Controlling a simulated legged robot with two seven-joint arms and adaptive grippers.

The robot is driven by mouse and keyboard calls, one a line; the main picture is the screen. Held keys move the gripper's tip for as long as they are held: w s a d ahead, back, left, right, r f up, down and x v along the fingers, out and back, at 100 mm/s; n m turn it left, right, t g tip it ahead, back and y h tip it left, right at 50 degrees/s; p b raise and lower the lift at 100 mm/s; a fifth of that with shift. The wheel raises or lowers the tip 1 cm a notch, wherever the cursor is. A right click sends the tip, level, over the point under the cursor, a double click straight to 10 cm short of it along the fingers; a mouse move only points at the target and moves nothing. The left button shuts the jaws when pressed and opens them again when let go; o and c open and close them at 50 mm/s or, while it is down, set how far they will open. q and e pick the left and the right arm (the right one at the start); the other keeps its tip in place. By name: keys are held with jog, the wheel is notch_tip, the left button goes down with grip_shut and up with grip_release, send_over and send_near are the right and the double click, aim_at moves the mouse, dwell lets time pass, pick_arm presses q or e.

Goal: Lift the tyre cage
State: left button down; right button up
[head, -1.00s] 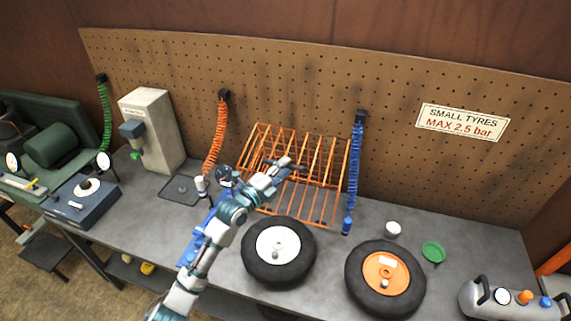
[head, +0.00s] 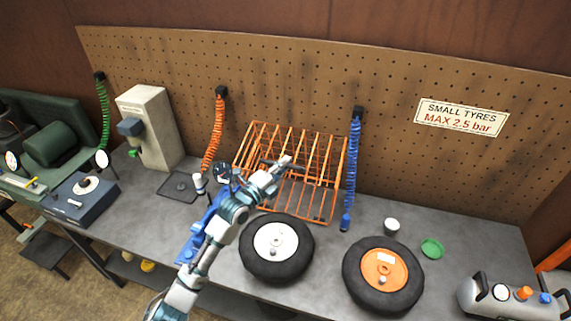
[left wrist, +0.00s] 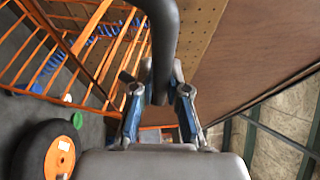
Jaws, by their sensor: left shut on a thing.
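The tyre cage (head: 325,176) is an orange wire frame with many bars, on the back of the grey bench against the pegboard. It also shows at the left of the left wrist view (left wrist: 88,62). My left gripper (head: 283,164) is at the middle of the cage, over its front bars. In the left wrist view, my left gripper (left wrist: 163,78) is shut on a thick dark bar (left wrist: 163,35), which looks like the cage's handle. Where the bar joins the frame is hidden. My right gripper is in neither view.
Two tyres, one white-hubbed (head: 277,247) and one orange-hubbed (head: 384,275), lie in front of the cage. A blue coiled hose (head: 353,165) hangs close to its right side, an orange one (head: 214,135) to its left.

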pick_arm(q)
jog(key=s+a+f+h+b, duration=0.1)
jog(key=s+a+f+b, duration=0.1)
jog(key=s, duration=0.3)
jog(key=shift+s+f+m+t, duration=0.25)
jog(key=shift+m+t, duration=0.05)
jog(key=shift+m, duration=0.1)
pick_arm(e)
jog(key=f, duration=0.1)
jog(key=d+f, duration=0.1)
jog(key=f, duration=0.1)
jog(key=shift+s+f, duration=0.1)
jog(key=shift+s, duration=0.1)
pick_arm(q)
jog(key=shift+d, duration=0.1)
jog(key=c, duration=1.2)
grip_release()
jog(key=shift+w, duration=0.1)
jog(key=shift+o, duration=0.2)
jog(key=shift+d, duration=0.1)
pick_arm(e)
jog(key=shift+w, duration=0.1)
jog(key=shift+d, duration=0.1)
pick_arm(q)
jog(key=v, duration=1.2)
